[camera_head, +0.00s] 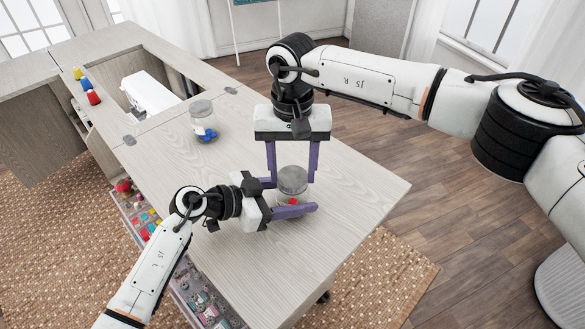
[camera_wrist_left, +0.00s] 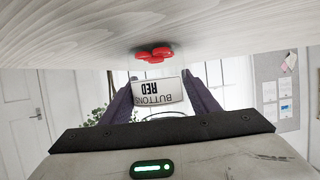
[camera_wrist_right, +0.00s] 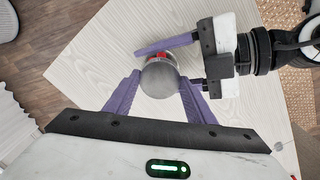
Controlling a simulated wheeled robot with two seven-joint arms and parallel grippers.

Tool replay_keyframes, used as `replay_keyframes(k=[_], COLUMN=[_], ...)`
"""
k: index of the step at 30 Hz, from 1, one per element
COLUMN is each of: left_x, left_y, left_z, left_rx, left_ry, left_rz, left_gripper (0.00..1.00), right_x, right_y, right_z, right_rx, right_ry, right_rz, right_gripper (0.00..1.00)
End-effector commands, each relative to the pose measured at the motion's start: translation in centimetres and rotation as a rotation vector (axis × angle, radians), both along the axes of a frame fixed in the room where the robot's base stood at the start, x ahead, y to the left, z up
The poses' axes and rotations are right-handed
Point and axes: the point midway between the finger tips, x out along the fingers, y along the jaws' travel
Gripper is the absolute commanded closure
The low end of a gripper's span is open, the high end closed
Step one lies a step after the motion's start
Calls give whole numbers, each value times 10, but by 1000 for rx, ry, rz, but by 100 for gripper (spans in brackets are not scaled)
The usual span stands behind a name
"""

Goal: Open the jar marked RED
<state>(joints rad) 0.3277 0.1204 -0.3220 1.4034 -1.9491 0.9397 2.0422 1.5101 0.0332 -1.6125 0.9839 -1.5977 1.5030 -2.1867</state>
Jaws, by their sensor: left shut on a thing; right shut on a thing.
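The jar marked RED (camera_head: 291,198) stands upright on the table. It is clear, with red buttons inside and a grey lid (camera_head: 293,178) on top. Its label reading BUTTONS RED (camera_wrist_left: 157,92) shows upside down in the left wrist view. My left gripper (camera_head: 293,203) is shut on the jar's body from the left, low over the table. My right gripper (camera_head: 292,178) comes from above and is shut on the lid. In the right wrist view the round lid (camera_wrist_right: 159,80) sits between its purple fingers. The lid appears to sit on the jar.
A second clear jar with blue buttons (camera_head: 202,118) stands farther back on the table (camera_head: 345,190). A white sewing machine (camera_head: 148,92) sits in the cabinet opening, with yellow, blue and red spools (camera_head: 86,86) beyond it. Open drawers (camera_head: 140,210) hold small items at the left.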

Motion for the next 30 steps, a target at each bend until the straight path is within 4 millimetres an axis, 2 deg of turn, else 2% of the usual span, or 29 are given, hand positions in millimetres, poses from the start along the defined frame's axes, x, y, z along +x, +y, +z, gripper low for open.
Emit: replay_keyframes(k=[20, 30], left_x=[0, 0], left_y=[0, 0], left_z=[-1, -1], left_rx=[0, 0], left_ry=[2, 2], left_rz=[-1, -1], left_gripper=[100, 100], right_x=[0, 0], right_y=[0, 0], right_z=[1, 11], right_rx=[1, 1], right_ry=[-1, 0], right_rz=[9, 9], right_gripper=[77, 77])
